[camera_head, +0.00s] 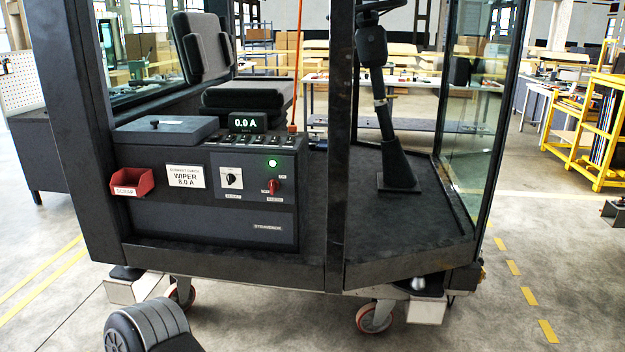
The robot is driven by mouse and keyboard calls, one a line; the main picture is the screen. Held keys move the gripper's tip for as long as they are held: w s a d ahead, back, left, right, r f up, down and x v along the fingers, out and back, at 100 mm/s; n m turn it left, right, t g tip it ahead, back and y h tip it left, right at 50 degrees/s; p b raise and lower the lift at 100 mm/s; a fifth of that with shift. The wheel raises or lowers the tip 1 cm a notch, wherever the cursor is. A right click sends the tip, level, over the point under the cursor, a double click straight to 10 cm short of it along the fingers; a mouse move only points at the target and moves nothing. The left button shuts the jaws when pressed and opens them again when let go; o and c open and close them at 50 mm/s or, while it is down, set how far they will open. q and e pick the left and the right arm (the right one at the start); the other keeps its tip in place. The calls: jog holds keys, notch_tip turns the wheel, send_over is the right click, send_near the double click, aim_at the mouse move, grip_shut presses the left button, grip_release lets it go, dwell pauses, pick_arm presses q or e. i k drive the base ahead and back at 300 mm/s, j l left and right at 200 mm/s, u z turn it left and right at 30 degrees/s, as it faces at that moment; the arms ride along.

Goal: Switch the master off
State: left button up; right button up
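The master switch (273,187) is a small red knob on the front of the dark console (210,228). Its handle looks roughly upright, with small labels around it too small to read surely. A green lamp (272,162) glows just above it. A black rotary knob (231,178) on a white plate sits to its left. The display (247,122) on top of the console reads 0.0 A. Neither of my grippers is in view; only a dark rounded part of my own arm shows at the bottom left, well below the console.
A dark cab post (340,150) stands just right of the console. The seat (246,94) is behind. The floor before the trolley is mostly clear.

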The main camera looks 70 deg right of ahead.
aim_at(273, 185)
jog(key=z, duration=2)
jog(key=i+j, duration=0.85)
jog(key=j, duration=0.15)
jog(key=i+j+u, duration=0.1)
jog(key=i+j, duration=0.7)
jog(key=j, duration=0.25)
